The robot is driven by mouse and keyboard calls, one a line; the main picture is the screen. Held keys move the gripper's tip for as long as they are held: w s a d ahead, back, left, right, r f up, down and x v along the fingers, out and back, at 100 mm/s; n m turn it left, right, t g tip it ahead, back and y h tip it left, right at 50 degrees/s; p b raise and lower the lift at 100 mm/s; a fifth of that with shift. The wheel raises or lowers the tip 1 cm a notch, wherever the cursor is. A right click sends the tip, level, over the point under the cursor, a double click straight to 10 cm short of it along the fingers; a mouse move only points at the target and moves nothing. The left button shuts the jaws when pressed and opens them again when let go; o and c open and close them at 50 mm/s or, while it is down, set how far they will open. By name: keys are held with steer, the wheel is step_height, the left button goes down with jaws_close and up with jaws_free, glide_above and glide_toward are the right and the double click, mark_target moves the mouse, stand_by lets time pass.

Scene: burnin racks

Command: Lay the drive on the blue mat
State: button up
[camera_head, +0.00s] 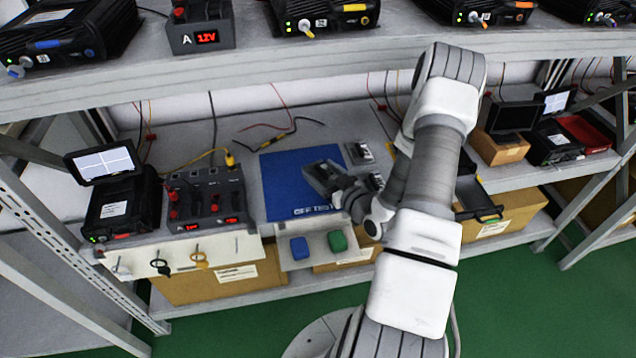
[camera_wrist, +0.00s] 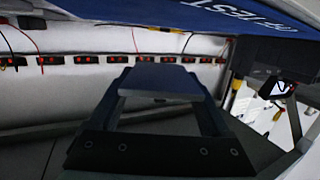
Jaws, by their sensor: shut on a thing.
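The blue mat (camera_head: 283,176) lies on the middle shelf, with white lettering along its front edge. It also shows in the wrist view (camera_wrist: 245,12), along the top right. My gripper (camera_head: 318,173) is over the right part of the mat. In the wrist view my gripper (camera_wrist: 160,88) is shut on the drive (camera_wrist: 162,80), a flat grey slab between the two fingers. In the head view the drive is hard to tell from the dark fingers. I cannot tell whether it touches the mat.
Small metal-grey units (camera_head: 358,153) lie just right of the mat. A dark switch block (camera_head: 203,200) and a tester with a screen (camera_head: 118,200) stand to its left. A ledge in front holds a blue block (camera_head: 299,248) and a green block (camera_head: 338,240). The upper shelf (camera_head: 240,72) overhangs behind.

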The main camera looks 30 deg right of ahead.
mark_target(319, 180)
steer(key=shift+w+f, duration=0.6)
steer(key=shift+w, duration=0.35)
steer(key=shift+w+d+f, duration=0.1)
steer(key=shift+f, duration=0.1)
steer(key=shift+f+b, duration=0.75)
steer(key=shift+f, duration=1.05)
steer(key=shift+f, duration=0.1)
steer(key=shift+f+b, duration=0.15)
steer(key=shift+b, duration=0.15)
steer(key=o, duration=1.4)
steer(key=shift+r, duration=0.25)
